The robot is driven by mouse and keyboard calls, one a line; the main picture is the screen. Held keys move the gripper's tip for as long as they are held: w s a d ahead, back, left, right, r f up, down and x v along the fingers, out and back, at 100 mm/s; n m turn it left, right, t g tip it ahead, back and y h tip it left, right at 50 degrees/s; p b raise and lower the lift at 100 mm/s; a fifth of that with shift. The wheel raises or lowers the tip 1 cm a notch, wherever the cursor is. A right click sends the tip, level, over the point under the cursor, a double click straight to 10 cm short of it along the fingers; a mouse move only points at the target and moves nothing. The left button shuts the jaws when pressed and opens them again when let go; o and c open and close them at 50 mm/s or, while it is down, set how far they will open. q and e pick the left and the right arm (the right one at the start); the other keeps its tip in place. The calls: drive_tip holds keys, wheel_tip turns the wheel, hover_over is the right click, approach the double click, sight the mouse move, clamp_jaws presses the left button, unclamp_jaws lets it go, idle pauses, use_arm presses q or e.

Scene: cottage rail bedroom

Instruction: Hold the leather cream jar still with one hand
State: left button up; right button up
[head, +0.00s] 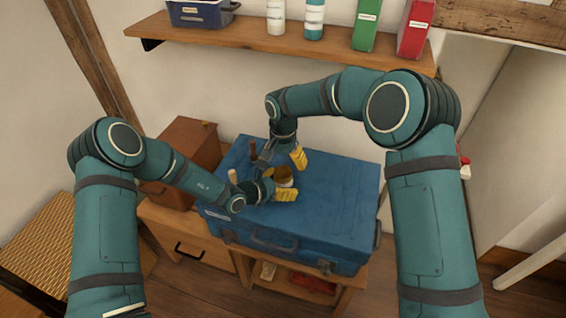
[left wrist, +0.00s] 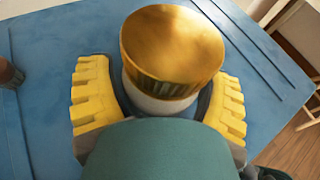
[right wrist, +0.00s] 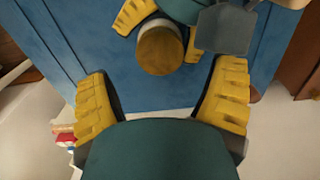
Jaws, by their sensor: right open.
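The leather cream jar (head: 284,176) stands upright on the blue case, with a golden-brown lid (left wrist: 172,45) and a white body (left wrist: 158,103). My left gripper (left wrist: 160,100) has its yellow fingers on both sides of the jar body, close against it, below the lid. Contact is partly hidden by the lid. My right gripper (right wrist: 162,95) is open and empty, just behind and above the jar in the head view (head: 290,163). In the right wrist view the lid (right wrist: 160,52) lies beyond its fingertips, with the left gripper's fingers around the jar.
The blue case (head: 340,205) lies on a wooden table (head: 185,233). A brown-handled item (head: 253,150) and a pale-handled item (head: 232,176) stand on its left part. A brown wooden box (head: 185,145) is at left. A wall shelf (head: 240,38) with bottles and binders hangs behind.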

use_arm(q)
drive_tip(key=shift+o, duration=0.9)
drive_tip(key=shift+a, duration=0.1)
